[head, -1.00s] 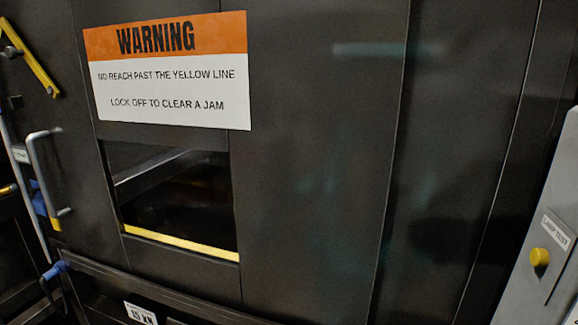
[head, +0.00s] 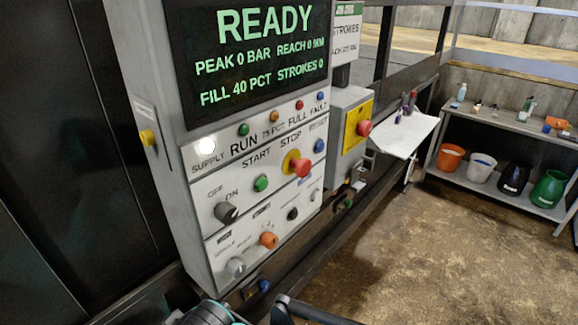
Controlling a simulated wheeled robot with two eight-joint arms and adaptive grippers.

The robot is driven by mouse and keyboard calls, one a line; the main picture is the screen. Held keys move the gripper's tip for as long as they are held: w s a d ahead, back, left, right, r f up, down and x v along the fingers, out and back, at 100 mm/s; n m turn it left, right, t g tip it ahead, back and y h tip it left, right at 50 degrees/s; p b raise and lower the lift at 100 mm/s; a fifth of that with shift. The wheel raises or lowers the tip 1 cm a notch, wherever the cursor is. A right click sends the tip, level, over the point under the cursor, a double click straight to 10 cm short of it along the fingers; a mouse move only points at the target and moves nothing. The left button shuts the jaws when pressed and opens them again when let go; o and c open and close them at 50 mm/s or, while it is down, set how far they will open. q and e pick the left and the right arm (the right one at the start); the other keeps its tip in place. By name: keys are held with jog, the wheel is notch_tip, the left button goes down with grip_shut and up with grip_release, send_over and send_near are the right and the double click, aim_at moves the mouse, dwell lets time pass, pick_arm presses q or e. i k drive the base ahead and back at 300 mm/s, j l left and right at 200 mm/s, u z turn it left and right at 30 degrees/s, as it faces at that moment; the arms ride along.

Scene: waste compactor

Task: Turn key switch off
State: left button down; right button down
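The compactor's control panel (head: 205,180) fills the middle of the head view. A dark rotary switch (head: 226,212) marked OFF and ON sits at its left side. Below are a grey knob (head: 236,267), an orange knob (head: 268,240) and a small black round control (head: 292,213); their labels are too small to read surely. I cannot tell for sure which of these is the key switch, nor its exact position. Dark parts of my own body show at the bottom edge, but no gripper fingertips are in view.
The screen (head: 255,50) reads READY, and the white SUPPLY lamp (head: 207,146) is lit. A red stop button (head: 300,167) and a green start button (head: 261,183) stick out of the panel. A shelf (head: 510,190) with buckets stands right. The floor (head: 400,270) is clear.

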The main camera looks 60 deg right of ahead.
aim_at(226, 213)
jog(key=l+z, duration=0.2)
jog(key=z, duration=1.65)
jog(key=k+l+u, duration=0.2)
jog(key=k+l, duration=0.15)
jog(key=l, duration=0.2)
jog(key=k+l+u, duration=0.15)
jog(key=k+l, duration=0.25)
